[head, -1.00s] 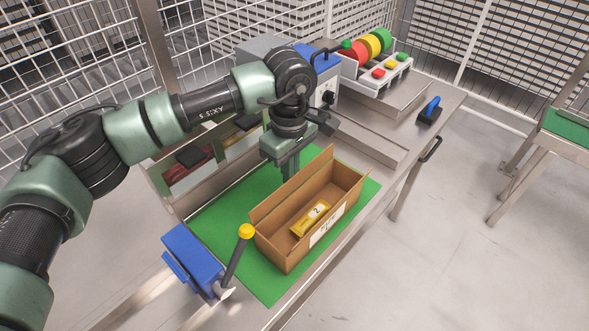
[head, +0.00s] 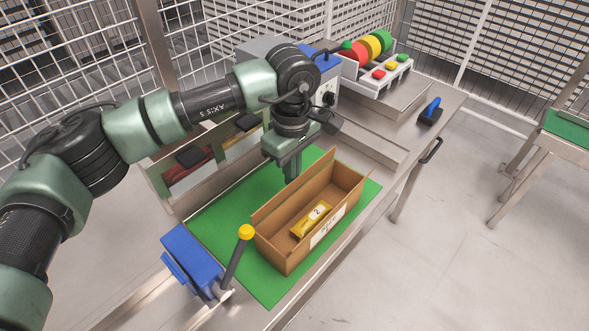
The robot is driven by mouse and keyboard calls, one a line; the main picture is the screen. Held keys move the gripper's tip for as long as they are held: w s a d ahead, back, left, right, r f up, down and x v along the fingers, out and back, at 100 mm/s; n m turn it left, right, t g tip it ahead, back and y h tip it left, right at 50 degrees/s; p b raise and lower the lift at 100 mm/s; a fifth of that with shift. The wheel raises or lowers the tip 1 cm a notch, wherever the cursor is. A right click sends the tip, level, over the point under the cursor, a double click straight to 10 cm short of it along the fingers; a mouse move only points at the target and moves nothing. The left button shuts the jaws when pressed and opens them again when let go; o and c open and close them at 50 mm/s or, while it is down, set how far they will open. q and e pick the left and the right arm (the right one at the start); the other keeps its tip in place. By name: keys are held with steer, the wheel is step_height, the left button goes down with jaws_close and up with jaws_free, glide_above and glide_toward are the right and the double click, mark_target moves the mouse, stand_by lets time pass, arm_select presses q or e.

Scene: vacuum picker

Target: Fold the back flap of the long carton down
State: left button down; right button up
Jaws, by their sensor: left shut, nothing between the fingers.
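The long brown carton (head: 292,252) stands on the green mat (head: 221,214) with its top open. A yellow packet (head: 307,225) marked 2 lies inside it. The back flap (head: 298,188) stands up along the carton's far long side. My left gripper (head: 292,178) is shut and empty, pointing down just behind the back flap. Its tips are partly hidden at the flap's upper edge, so I cannot tell whether they touch it. My right gripper is not in view.
A lever with a yellow knob (head: 246,232) and a blue block (head: 191,259) stand left of the carton. Bins (head: 188,172) lie behind the mat. A button panel (head: 388,73) and a blue-handled tool (head: 431,108) are farther right.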

arm_select(q)
steer(key=shift+s+d+f+b, duration=0.1)
steer(key=shift+s+d+b, duration=0.2)
steer(key=shift+s+d, duration=0.6)
steer(key=shift+f, duration=0.1)
steer(key=shift+s+d+f+b, duration=0.25)
steer(key=shift+s+d+b, duration=0.15)
steer(key=shift+b, duration=0.1)
steer(key=shift+s, duration=0.15)
